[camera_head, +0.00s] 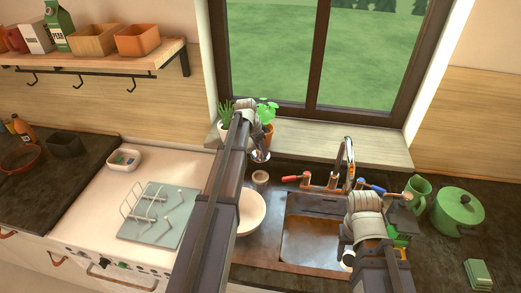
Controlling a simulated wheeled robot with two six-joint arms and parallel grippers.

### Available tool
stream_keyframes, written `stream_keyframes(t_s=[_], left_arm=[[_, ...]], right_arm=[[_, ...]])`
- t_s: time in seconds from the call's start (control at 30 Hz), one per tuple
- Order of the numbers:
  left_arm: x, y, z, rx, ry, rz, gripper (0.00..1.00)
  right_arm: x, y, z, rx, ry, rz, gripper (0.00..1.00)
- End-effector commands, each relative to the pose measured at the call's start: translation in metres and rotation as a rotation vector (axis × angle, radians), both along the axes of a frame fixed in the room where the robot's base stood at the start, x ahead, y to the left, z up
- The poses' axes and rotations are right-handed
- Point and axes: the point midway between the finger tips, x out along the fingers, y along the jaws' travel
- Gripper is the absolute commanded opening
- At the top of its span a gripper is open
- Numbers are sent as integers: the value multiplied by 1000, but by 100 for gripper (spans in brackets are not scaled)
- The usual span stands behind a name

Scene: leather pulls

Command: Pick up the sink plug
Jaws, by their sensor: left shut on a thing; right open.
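The sink (310,240) is a dark metal basin below the window. No sink plug can be made out clearly. My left gripper (261,155) is at the end of the arm crossing the middle, in front of the potted plants and above the back left of the sink. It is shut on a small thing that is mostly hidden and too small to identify. My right gripper (400,204) is open, over the counter at the right of the sink, near a green mug (418,190). Its fingers are partly hidden by my wrist.
A tap (347,165) with a red and a blue handle stands behind the sink. A white bowl (250,212) and a small cup (260,177) are at its left. A green pot (458,210) stands at the right. Potted plants (266,112) line the windowsill.

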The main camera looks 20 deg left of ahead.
Motion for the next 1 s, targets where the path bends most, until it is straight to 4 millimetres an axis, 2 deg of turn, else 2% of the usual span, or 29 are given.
stream_keyframes(t_s=[0.03, 0.47, 0.7, 0.83, 1.0], left_arm=[[0, 0, 16, 0, 0, 0, 0], [0, 0, 83, 0, 0, 0, 0], [0, 0, 126, 0, 0, 0, 0], [0, 0, 144, 0, 0, 0, 0], [0, 0, 157, 0, 0, 0, 0]], right_arm=[[0, 0, 16, 1, 0, -2, 50], [0, 0, 83, 1, 2, -6, 50], [-1, 0, 126, 0, 4, -8, 50], [-1, 0, 144, 1, 3, -18, 50], [-1, 1, 157, 2, 3, -31, 50]])
